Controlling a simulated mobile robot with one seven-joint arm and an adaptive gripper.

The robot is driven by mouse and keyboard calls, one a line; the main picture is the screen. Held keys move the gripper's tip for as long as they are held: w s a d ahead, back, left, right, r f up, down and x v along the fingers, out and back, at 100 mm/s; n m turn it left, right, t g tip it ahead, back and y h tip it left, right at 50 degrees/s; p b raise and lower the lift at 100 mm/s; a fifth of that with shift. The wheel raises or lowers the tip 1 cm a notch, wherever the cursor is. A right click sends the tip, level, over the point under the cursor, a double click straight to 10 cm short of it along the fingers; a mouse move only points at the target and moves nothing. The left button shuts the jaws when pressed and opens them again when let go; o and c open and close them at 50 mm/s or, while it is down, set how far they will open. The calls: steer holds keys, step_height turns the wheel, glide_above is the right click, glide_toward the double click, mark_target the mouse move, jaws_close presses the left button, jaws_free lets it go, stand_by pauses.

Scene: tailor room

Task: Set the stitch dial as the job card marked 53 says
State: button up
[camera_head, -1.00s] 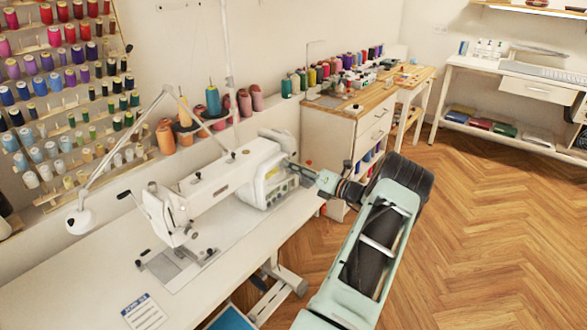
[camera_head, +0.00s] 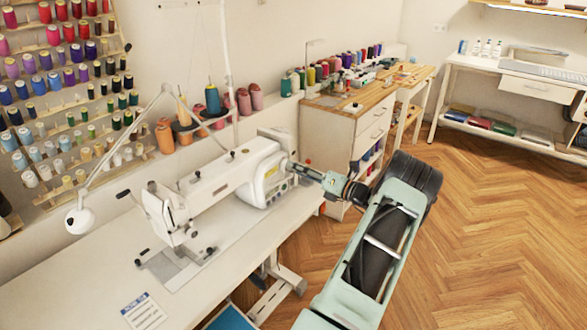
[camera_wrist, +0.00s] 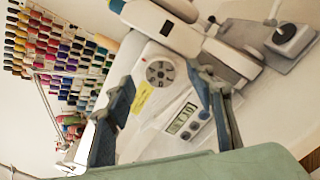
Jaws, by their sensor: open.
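The white sewing machine (camera_head: 215,185) stands on the white table, with its right end facing my gripper. In the wrist view, a round grey stitch dial (camera_wrist: 160,72) with marks around it sits on that end, between my open fingers; its setting is too small to read. My gripper (camera_wrist: 161,80) is open and empty, apart from the dial as far as I can tell; it also shows in the head view (camera_head: 305,172). A job card (camera_head: 144,311) with a blue heading lies at the table's front left; its number and text are unreadable.
Near the dial are a yellow label (camera_wrist: 143,97) and a small display panel (camera_wrist: 183,118) with blue buttons. A white lamp (camera_head: 80,218) stands left of the machine. Thread cones (camera_head: 213,100) line the back. The wooden floor at right is clear.

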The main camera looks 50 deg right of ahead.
steer(key=s, duration=0.9)
steer(key=shift+s, duration=0.35)
